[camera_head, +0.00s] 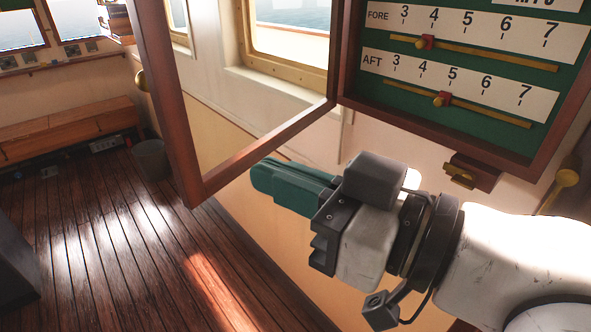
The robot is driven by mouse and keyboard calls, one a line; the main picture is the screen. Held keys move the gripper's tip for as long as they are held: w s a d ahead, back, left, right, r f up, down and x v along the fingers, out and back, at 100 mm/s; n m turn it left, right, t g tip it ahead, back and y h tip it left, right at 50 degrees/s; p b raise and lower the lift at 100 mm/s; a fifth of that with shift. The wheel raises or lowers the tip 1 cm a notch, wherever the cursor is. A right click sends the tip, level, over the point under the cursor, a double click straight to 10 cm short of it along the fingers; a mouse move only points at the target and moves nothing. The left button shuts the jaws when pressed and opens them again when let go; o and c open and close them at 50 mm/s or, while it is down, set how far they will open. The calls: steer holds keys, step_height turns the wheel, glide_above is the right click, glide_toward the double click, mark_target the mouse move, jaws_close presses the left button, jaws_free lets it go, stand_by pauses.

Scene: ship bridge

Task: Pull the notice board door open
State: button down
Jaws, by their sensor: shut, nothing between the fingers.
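The notice board door (262,152) is a brown wooden frame with a clear pane. It stands swung open to the left, hinged at the left side of the notice board (349,88). A brass knob (141,80) shows at the door's far left edge. My gripper (262,180) has teal fingers, shut and empty, pointing left. It is just below the door's lower rail in the picture; whether it touches the rail I cannot tell. The green board inside shows white FORE and AFT number scales with yellow bars and red sliders (441,99).
A brass latch on a brown block (463,175) sits under the board. A round brass knob (566,178) is at the far right. A window (290,35) is behind the door. A bin (150,159) and wooden bench (70,128) stand left; the plank floor (110,235) is largely clear.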

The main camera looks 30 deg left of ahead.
mark_target(186, 141)
steer(key=a, duration=0.3)
steer(key=a+p, duration=0.1)
steer(key=a, duration=0.2)
steer(key=w+a+p, duration=0.1)
steer(key=a, duration=0.3)
steer(key=shift+w+a, duration=0.1)
steer(key=shift+a, duration=0.15)
